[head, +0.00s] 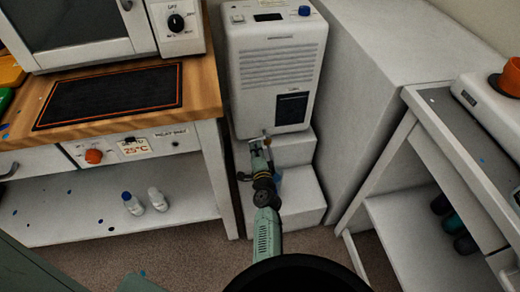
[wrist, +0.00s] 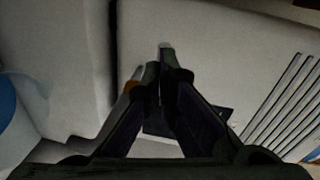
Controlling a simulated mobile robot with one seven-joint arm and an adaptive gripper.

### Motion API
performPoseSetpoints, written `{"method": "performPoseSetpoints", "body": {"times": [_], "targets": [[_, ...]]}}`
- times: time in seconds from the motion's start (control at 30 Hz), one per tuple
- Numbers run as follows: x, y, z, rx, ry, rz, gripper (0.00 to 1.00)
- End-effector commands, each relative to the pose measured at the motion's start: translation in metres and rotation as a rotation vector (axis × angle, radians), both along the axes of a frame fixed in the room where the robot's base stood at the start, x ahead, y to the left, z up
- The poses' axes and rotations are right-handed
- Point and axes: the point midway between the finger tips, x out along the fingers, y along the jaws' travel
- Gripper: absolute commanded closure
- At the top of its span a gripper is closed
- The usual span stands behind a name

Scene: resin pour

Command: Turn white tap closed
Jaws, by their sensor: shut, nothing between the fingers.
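A white machine (head: 275,65) with vents and a dark panel stands on white steps. My gripper (head: 258,146) reaches up to its lower front edge, just below the dark panel. The gripper also shows in the wrist view (wrist: 161,72), its two dark fingers closed together with nothing between them. A small pale piece (wrist: 165,46), possibly the white tap, shows just beyond the fingertips. The fingers hide much of it, so I cannot tell whether they touch it or how its handle is turned.
White steps (head: 295,200) stand below the machine, and a tall white cabinet (head: 365,90) is at its right. A wooden-topped bench (head: 205,85) is at the left, with two small bottles (head: 145,201) on its lower shelf. A blue rounded thing (wrist: 6,103) shows at the wrist view's left edge.

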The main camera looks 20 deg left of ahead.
Motion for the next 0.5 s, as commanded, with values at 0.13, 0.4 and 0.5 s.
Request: {"method": "performPoseSetpoints", "body": {"times": [0.13, 0.4, 0.5], "targets": [[0.0013, 0.0059, 0.0000, -0.001, 0.001, 0.002, 1.00], [0.0029, 0.0100, 0.0003, 0.001, 0.001, 0.001, 1.00], [0.0030, 0.0104, 0.0001, 0.001, 0.001, 0.001, 1.00]]}}
